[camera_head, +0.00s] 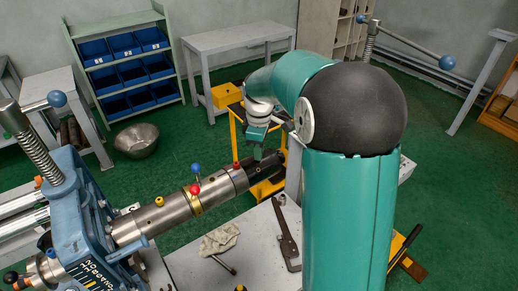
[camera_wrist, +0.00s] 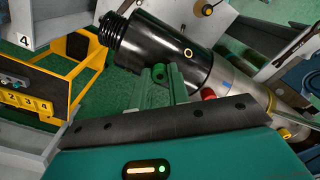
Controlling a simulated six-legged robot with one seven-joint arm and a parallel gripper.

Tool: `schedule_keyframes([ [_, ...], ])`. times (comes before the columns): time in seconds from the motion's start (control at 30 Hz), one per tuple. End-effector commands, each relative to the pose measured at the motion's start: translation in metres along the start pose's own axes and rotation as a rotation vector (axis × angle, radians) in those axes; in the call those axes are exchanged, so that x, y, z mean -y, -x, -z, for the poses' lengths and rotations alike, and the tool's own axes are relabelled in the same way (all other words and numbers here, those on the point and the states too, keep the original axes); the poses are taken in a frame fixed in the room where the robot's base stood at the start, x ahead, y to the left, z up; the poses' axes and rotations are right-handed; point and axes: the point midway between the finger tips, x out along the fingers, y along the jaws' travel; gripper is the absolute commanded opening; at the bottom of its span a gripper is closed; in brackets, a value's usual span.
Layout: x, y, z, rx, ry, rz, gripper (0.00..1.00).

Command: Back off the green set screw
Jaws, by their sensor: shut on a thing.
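My gripper (camera_head: 257,145) is at the far end of the clamped pipe, with its fingers down against the dark end section (camera_head: 266,166). In the wrist view the green fingers (camera_wrist: 161,88) close around a small green piece with a dark hole, which appears to be the green set screw (camera_wrist: 159,73). Its shank is hidden. The black pipe section (camera_wrist: 165,45) with a threaded end lies just beyond it. In the head view the fingers hide the green screw.
Red (camera_head: 236,165) and blue (camera_head: 196,168) knobs and a yellow screw (camera_head: 160,201) stand along the steel pipe (camera_head: 215,187). The blue vise (camera_head: 75,215) holds its left end. A wrench (camera_head: 287,235) and cloth (camera_head: 220,239) lie on the bench below. A yellow stand (camera_head: 268,189) is near the pipe end.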

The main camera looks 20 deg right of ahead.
Motion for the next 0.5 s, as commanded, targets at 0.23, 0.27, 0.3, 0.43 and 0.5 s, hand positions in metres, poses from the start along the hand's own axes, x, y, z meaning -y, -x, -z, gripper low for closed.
schedule_keyframes([
  [0.23, 0.0019, -0.0038, -0.0011, 0.004, -0.001, 0.009, 0.22],
  [0.27, 0.0019, -0.0037, -0.0011, 0.004, -0.001, 0.009, 0.28],
  [0.3, 0.0017, -0.0034, -0.0011, 0.004, -0.001, 0.008, 0.35],
  [0.43, 0.0010, -0.0022, -0.0008, 0.003, -0.001, 0.005, 0.40],
  [0.5, 0.0008, -0.0017, -0.0007, 0.002, -0.001, 0.004, 0.40],
])
